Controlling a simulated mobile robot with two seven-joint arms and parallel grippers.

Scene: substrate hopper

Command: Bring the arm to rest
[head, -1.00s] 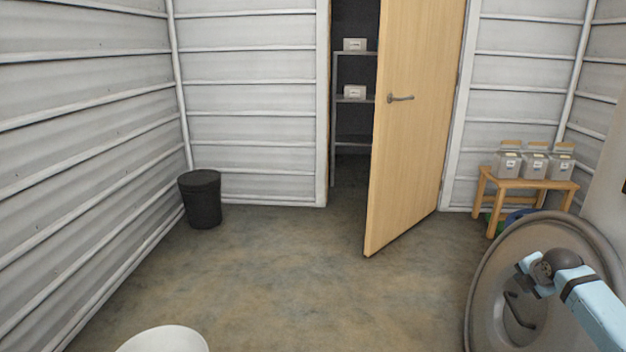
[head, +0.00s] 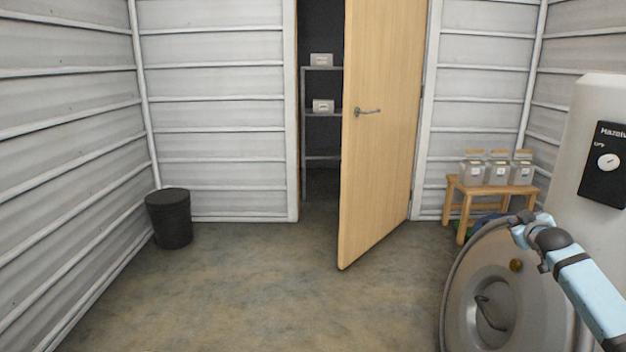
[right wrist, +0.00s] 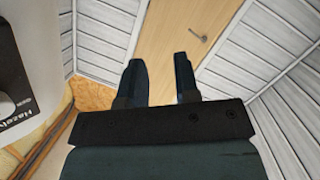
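My right arm comes in from the lower right of the head view, with light-blue links and a dark joint. The right gripper (right wrist: 158,80) shows in the right wrist view with its two dark fingers apart and nothing between them. In the head view that arm's far end is in front of a large round grey lid (head: 505,290) with a dark handle. My left gripper does not show in either view.
A half-open wooden door (head: 385,130) stands before shelves with boxes. A wooden stool (head: 490,189) carries several clear containers (head: 497,173). A black bin (head: 169,218) is at left. A white machine (head: 590,150) with a dark dial panel (head: 606,165) stands at right. Middle floor is clear.

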